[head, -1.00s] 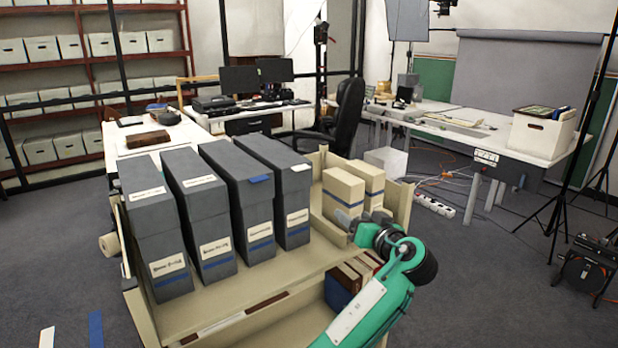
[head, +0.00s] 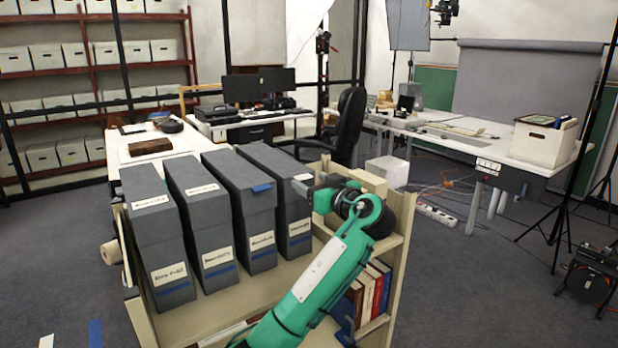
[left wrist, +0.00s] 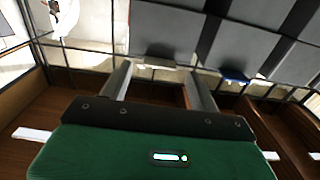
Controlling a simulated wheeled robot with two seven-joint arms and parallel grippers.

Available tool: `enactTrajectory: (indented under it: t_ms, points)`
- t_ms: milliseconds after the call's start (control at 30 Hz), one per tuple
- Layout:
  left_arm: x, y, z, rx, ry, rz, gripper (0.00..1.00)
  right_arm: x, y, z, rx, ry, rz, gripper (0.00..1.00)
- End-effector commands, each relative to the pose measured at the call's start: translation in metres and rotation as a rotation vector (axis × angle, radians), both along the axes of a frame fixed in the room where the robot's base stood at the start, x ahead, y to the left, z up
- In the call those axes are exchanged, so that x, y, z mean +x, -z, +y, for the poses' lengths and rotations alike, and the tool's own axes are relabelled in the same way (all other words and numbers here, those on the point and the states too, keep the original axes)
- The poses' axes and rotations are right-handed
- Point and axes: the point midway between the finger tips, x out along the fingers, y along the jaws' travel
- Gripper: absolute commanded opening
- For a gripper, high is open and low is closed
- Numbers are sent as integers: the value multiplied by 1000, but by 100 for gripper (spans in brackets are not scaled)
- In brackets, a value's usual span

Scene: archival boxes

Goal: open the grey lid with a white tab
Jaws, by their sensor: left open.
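Four grey archival boxes stand in a row on a cart. The right-most one has a grey lid (head: 270,160) with a small white tab (head: 303,177) at its front top edge. In the left wrist view, the white tab (left wrist: 155,63) shows on the grey lid (left wrist: 168,25), just beyond and between my fingertips. My left gripper (head: 307,190) is open and empty, pointing at the tab from the front right. In the left wrist view its two fingers (left wrist: 160,78) are spread apart, with no visible contact. My right gripper is not in view.
The neighbouring grey box has a blue tab (head: 262,188). Beige boxes (head: 369,181) stand right of my gripper, partly hidden by it. Books (head: 375,288) stand on the cart's lower shelf (head: 372,328). The cart's side panel (head: 402,220) rises on the right.

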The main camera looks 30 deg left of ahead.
Motion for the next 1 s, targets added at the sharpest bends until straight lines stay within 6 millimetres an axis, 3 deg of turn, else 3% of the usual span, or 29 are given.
enactTrajectory:
  t_ms: [200,533,833,1000]
  points:
    - [8,0,18,1,1,1,62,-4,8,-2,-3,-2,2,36]
    - [9,0,21,0,1,1,60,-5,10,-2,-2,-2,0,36]
    - [9,0,21,0,1,1,1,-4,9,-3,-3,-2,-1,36]
    - [9,-1,21,-1,1,2,0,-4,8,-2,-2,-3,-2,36]
